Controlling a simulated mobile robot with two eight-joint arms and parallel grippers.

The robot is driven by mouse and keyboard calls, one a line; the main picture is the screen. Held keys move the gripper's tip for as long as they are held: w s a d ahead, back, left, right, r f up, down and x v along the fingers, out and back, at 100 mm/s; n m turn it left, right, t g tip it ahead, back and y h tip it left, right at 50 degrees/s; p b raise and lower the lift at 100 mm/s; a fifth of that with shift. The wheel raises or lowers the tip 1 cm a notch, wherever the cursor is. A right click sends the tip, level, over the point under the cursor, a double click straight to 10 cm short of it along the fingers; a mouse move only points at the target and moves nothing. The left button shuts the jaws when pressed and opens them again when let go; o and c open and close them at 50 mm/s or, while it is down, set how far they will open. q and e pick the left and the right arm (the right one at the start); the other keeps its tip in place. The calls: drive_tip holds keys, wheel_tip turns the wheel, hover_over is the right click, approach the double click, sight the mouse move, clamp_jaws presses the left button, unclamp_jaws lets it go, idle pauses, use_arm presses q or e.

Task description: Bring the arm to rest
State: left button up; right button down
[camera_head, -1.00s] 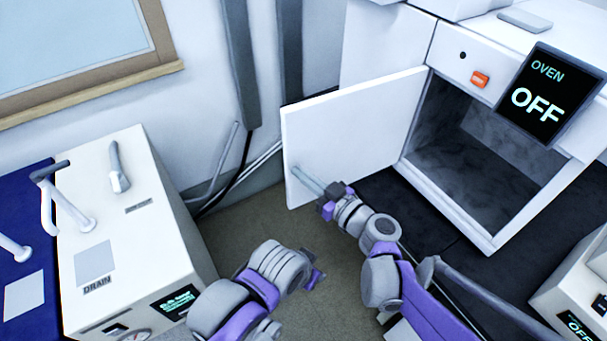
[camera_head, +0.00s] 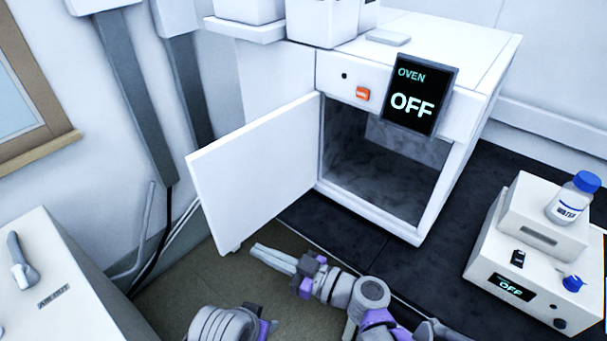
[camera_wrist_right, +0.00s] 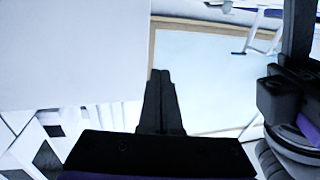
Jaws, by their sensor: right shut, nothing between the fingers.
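My right gripper (camera_head: 262,253) is in the lower middle of the head view. Its two fingers lie together with nothing between them, pointing left, by the lower edge of the open oven door (camera_head: 255,165). I cannot tell whether they touch the door. In the right wrist view the dark fingers (camera_wrist_right: 160,75) are closed together. Part of my left arm (camera_head: 222,322) shows at the bottom edge of the head view; its fingers are not visible.
The oven (camera_head: 460,70) stands open, its cavity looks empty, and its screen (camera_head: 413,100) reads OFF. A white device (camera_head: 535,235) with a blue-capped bottle (camera_head: 570,198) is at right. A white box (camera_head: 50,275) stands at left. Floor shows between the box and door.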

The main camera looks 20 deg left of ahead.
drive_tip(key=s+d+f+m+h+p, duration=0.1)
drive_tip(key=d+m+h, duration=0.4)
drive_tip(key=d, duration=0.7)
drive_tip(key=s+d+f+m+t+h+p, duration=0.1)
drive_tip(key=s+d+f+m+h, duration=0.2)
drive_tip(key=d, duration=0.9)
drive_tip(key=s+d+f+m+t+h+p, duration=0.1)
drive_tip(key=s+d+f+m+h+p, duration=0.1)
drive_tip(key=d+m+h, duration=0.5)
drive_tip(key=s+d+f+h, duration=0.1)
drive_tip(key=s+d+h, duration=0.1)
drive_tip(key=d, duration=0.4)
drive_tip(key=shift+s+m+h, duration=0.15)
drive_tip(key=shift+m+h, duration=0.15)
drive_tip(key=shift+m, duration=0.1)
